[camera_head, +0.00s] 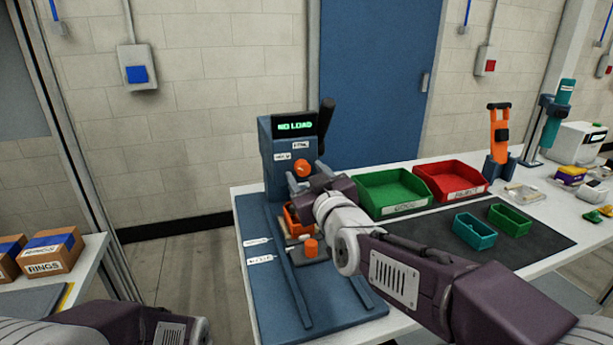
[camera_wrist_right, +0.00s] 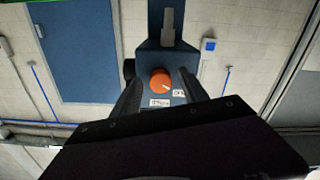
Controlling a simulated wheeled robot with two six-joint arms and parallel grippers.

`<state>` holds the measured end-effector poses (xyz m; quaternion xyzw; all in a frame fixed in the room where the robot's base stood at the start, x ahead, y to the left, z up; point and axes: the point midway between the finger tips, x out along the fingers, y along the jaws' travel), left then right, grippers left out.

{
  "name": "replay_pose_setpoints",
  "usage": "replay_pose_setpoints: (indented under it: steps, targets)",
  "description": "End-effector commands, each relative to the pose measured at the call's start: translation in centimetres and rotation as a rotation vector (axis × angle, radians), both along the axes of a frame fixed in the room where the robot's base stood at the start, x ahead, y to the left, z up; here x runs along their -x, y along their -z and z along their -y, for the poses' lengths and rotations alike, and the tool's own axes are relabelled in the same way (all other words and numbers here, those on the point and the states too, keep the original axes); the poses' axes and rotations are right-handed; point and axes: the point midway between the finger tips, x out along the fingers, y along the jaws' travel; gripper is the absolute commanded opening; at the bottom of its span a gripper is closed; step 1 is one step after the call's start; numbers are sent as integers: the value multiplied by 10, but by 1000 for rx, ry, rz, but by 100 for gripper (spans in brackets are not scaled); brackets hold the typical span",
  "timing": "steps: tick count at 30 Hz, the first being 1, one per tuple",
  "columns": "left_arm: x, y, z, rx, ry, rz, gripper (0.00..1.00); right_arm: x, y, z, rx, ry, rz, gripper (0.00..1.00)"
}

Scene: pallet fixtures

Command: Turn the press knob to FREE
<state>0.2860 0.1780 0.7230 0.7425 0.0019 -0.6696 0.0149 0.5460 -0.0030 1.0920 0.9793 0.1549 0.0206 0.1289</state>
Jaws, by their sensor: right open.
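The blue-grey press (camera_head: 270,140) stands at the back of its blue base, its display reading NO LOAD. Its round orange knob (camera_head: 301,168) is on the front face, below two small white labels too small to read surely. My right gripper (camera_head: 306,178) is open in front of the knob. In the right wrist view the knob (camera_wrist_right: 160,79) shows between the two dark fingers, with gaps on both sides. A pale line on the knob points toward the labels at lower right there. My left arm shows at the bottom left; its gripper is out of view.
A black lever (camera_head: 325,115) rises at the press's right side. An orange part (camera_head: 311,248) stands on the base below my right arm. A green bin (camera_head: 392,192) and a red bin (camera_head: 452,180) stand to the right. Teal (camera_head: 474,232) and green (camera_head: 510,220) trays lie on the dark mat.

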Motion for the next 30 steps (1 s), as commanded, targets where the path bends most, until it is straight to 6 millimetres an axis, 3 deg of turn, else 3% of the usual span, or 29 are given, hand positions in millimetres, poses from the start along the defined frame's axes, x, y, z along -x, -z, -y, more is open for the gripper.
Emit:
replay_pose_setpoints:
  steps: [8, 14, 23, 30]
  targets:
    - [0, 0, 0, 0, 0, 0, 44, -3, 0, -1, 0, 0, 0, 52]
    - [0, 0, 0, 0, 0, 0, 44, -3, 0, -1, 0, 0, -1, 0]
    - [0, 3, 0, 0, 0, 0, 44, -3, 1, -1, -27, 0, -9, 0]
    - [0, 13, 0, 0, 0, 0, 44, -3, 3, -2, -152, -1, -50, 0]
